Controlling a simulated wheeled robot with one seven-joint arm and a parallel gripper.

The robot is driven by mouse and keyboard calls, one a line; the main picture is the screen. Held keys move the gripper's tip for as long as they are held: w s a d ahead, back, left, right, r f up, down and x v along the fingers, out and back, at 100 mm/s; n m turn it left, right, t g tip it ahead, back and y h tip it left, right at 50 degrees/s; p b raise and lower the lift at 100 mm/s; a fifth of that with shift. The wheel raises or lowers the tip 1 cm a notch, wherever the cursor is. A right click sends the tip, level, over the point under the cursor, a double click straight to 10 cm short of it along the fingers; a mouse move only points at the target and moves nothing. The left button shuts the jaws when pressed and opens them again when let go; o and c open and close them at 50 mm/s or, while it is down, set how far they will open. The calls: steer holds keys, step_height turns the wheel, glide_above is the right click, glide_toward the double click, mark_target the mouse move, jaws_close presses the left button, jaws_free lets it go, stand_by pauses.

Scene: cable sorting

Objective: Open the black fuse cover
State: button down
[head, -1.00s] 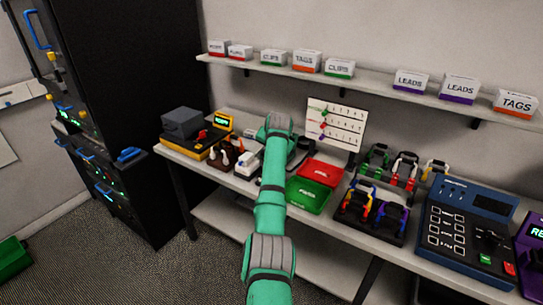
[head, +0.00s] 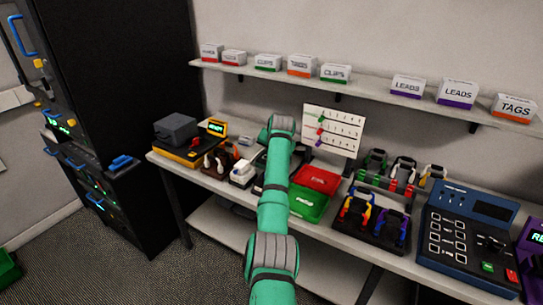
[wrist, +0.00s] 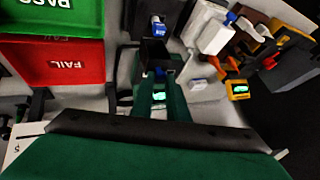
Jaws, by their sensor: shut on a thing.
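The dark parts run together, so how far the cover is lifted or tilted cannot be told. In the head view my green arm stretches over the bench and hides the gripper and the cover.
A red FAIL tray (head: 318,178) and a green PASS tray (head: 309,205) lie just right of the arm. A grey-topped tester (head: 177,130) stands left. A white board (head: 331,130) stands behind. Cable racks and a blue console (head: 465,235) stand right. A shelf of boxes runs above.

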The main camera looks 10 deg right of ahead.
steer(key=shift+w+d+r, duration=0.15)
steer(key=shift+r, duration=0.3)
steer(key=c, duration=1.7)
jaws_free()
steer(key=shift+c, duration=0.2)
steer(key=shift+f, duration=0.15)
steer(key=v, duration=1.1)
steer(key=shift+f, duration=0.15)
steer(key=shift+c, duration=0.3)
